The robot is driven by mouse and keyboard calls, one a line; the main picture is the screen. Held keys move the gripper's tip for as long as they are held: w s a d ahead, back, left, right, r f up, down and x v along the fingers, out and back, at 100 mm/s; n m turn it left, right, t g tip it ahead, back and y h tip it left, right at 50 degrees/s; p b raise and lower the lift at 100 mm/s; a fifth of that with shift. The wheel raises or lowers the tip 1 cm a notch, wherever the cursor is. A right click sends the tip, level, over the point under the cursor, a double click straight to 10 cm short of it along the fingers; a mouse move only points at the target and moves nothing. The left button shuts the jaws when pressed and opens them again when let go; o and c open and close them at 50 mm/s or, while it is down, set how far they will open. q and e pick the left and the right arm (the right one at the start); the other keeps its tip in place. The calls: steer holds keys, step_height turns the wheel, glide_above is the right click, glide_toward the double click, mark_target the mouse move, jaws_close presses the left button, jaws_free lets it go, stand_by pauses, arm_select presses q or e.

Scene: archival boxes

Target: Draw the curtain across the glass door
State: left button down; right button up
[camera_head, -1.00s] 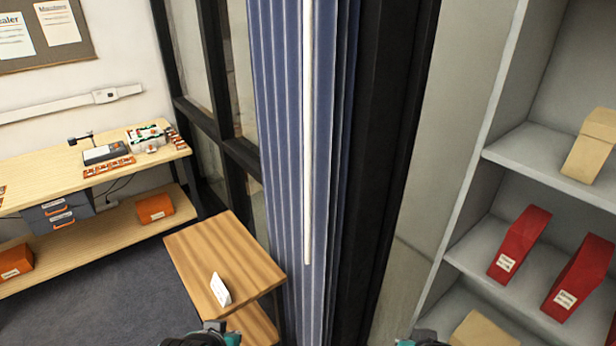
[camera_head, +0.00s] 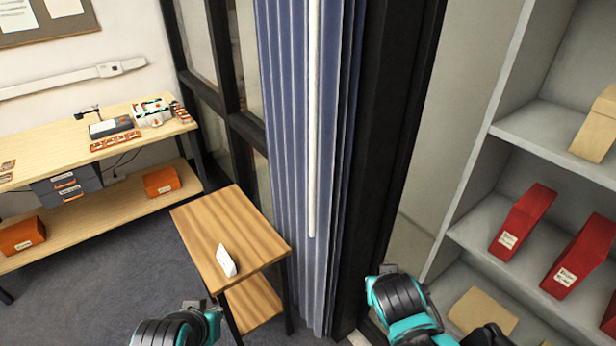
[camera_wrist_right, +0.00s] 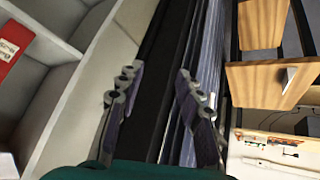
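The blue pleated curtain (camera_head: 287,150) hangs bunched in a narrow vertical strip, with a thin white rod (camera_head: 313,130) hanging down its front. The black-framed glass door (camera_head: 202,45) shows to its left, its panes uncovered there. My right gripper (camera_wrist_right: 158,86) is open in the right wrist view, its two fingers well apart with nothing held. The curtain (camera_wrist_right: 208,60) lies beyond its fingers there. In the head view my right arm is low, right of the curtain. My left arm is at the bottom left, below the small table; its fingers cannot be made out.
A small wooden table (camera_head: 215,235) with a white card (camera_head: 227,262) stands close left of the curtain's lower end. A grey shelf (camera_head: 545,135) with red boxes (camera_head: 522,222) is on the right. A workbench (camera_head: 60,155) stands back left. Carpet is clear in front of the workbench.

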steer(key=w+a+r+m+t+h, duration=0.1)
steer(key=w+a+r+t+h, duration=0.1)
steer(key=w, duration=0.6)
steer(key=m+t+h, duration=0.3)
steer(key=t, duration=0.4)
glide_toward(311, 188)
steer(key=x, duration=1.1)
steer(key=shift+b, duration=0.4)
steer(key=shift+c, duration=0.4)
jaws_close()
